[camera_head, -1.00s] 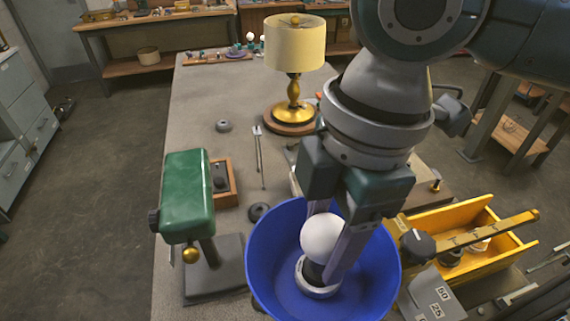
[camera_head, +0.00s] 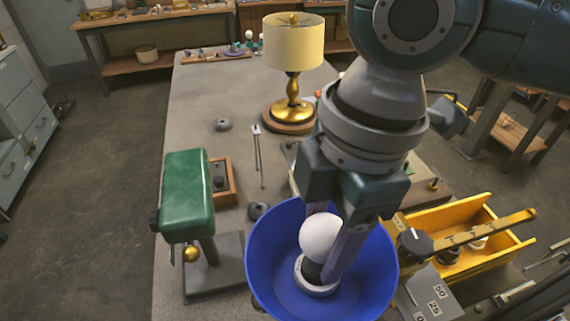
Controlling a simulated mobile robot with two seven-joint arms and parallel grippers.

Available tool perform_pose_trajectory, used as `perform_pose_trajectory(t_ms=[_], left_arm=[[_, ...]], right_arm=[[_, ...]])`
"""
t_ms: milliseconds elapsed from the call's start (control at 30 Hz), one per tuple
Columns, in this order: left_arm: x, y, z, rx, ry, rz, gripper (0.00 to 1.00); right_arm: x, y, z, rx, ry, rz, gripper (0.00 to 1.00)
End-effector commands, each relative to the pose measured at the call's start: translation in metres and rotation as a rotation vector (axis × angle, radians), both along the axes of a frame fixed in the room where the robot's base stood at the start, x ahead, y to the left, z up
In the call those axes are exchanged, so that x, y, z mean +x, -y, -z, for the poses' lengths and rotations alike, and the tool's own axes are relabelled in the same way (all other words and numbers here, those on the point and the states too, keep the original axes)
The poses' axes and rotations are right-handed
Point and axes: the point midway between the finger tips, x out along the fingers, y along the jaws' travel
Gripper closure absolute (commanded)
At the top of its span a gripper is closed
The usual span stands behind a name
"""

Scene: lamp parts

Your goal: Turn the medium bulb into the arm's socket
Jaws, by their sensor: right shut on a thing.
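The white bulb (camera_head: 321,238) is inside the blue bowl-shaped shade (camera_head: 270,270), in the lower middle of the head view. My right gripper (camera_head: 328,250) reaches down into the blue shade and is shut on the bulb, one finger on each side. The bulb's dark base points down at a pale ring-shaped socket (camera_head: 314,278) at the bottom of the shade. I cannot tell how deep the base sits in the ring. The arm that bears the socket is hidden. My left gripper is not in view.
A green machine (camera_head: 188,195) on a grey base stands left of the shade. A brass table lamp (camera_head: 293,85) with a cream shade stands behind. A yellow crate (camera_head: 485,255) lies to the right. The grey table (camera_head: 200,100) is mostly clear at the back left.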

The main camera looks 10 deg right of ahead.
Motion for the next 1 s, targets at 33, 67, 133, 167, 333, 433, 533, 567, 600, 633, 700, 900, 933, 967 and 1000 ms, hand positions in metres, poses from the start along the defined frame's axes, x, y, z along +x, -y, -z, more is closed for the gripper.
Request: perform_pose_trajectory(t_ms=[33, 67, 133, 167, 333, 433, 533, 567, 600, 633, 700, 900, 933, 967, 1000], left_arm=[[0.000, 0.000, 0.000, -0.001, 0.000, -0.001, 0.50], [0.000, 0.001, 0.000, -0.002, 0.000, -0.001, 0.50], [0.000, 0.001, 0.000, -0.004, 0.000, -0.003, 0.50], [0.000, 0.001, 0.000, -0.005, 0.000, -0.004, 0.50], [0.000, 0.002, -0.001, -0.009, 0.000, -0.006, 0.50], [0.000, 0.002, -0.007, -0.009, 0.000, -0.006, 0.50], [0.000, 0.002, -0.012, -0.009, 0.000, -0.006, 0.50], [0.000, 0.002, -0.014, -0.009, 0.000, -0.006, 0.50], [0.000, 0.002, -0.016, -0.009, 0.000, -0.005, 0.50], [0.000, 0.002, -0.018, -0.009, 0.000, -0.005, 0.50], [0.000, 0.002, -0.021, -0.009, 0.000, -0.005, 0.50], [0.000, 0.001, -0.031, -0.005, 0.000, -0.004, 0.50], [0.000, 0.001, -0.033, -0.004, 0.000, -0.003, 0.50], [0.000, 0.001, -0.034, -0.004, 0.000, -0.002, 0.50], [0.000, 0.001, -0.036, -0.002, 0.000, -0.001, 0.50]], right_arm=[[-0.001, 0.001, 0.002, -0.005, -0.003, 0.001, 0.84], [-0.001, 0.002, 0.003, -0.005, -0.003, 0.001, 0.84], [-0.001, 0.002, 0.003, -0.005, -0.003, 0.001, 0.84], [-0.001, 0.002, 0.003, -0.006, -0.004, 0.001, 0.84], [-0.001, 0.002, 0.002, -0.006, -0.005, 0.008, 0.84], [-0.002, 0.001, 0.001, -0.005, -0.007, 0.042, 0.84], [-0.002, 0.001, 0.000, -0.005, -0.005, 0.089, 0.84], [-0.002, 0.001, 0.000, -0.005, -0.006, 0.102, 0.84], [-0.002, 0.001, 0.001, -0.005, -0.007, 0.122, 0.84], [-0.003, 0.001, 0.001, -0.006, -0.007, 0.135, 0.84], [-0.002, 0.001, 0.001, -0.006, -0.007, 0.169, 0.84], [-0.003, 0.001, 0.001, -0.005, -0.008, 0.266, 0.84], [-0.003, 0.001, 0.001, -0.006, -0.007, 0.281, 0.84], [-0.003, 0.001, 0.001, -0.006, -0.007, 0.296, 0.84], [-0.003, 0.001, 0.001, -0.006, -0.007, 0.316, 0.84]])
